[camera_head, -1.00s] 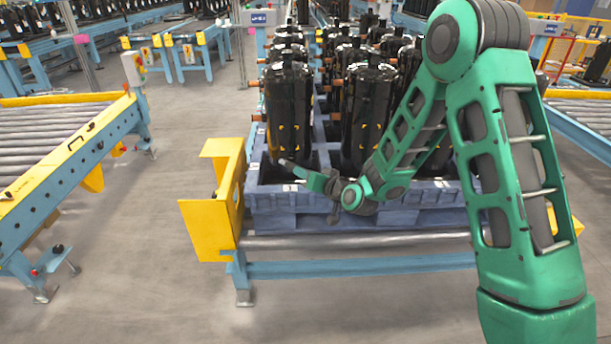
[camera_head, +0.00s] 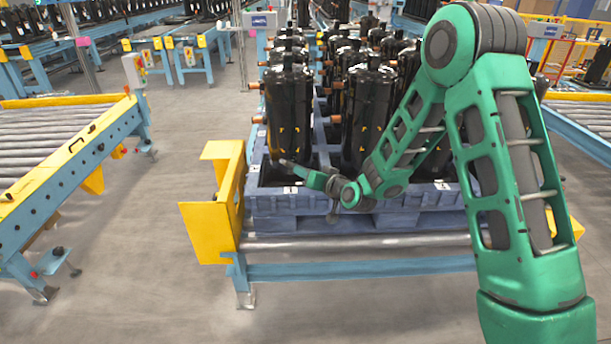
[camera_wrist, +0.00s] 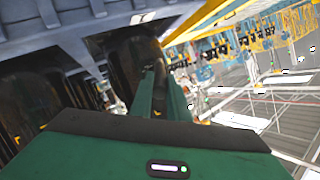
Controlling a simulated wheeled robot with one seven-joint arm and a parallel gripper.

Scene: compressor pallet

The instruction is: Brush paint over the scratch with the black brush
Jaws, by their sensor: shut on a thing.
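The front-left black compressor (camera_head: 289,112) stands upright in the blue pallet. Yellow corner marks frame a patch low on its front; I cannot make out a scratch inside them. My gripper (camera_head: 303,172) is in front of its lower part, pointing left, above the pallet's front edge. It is shut on a thin dark brush (camera_head: 285,163), whose tip is near the compressor's base; I cannot tell if it touches. In the wrist view my green fingers (camera_wrist: 160,92) reach forward, with the brush's dark shape (camera_wrist: 149,54) seen unclearly beyond them.
The blue pallet (camera_head: 390,200) holds several more black compressors close together, with copper stubs at their sides. A yellow corner guard (camera_head: 213,215) stands at its front left. A roller conveyor (camera_head: 60,150) is farther left, with open floor (camera_head: 170,240) between.

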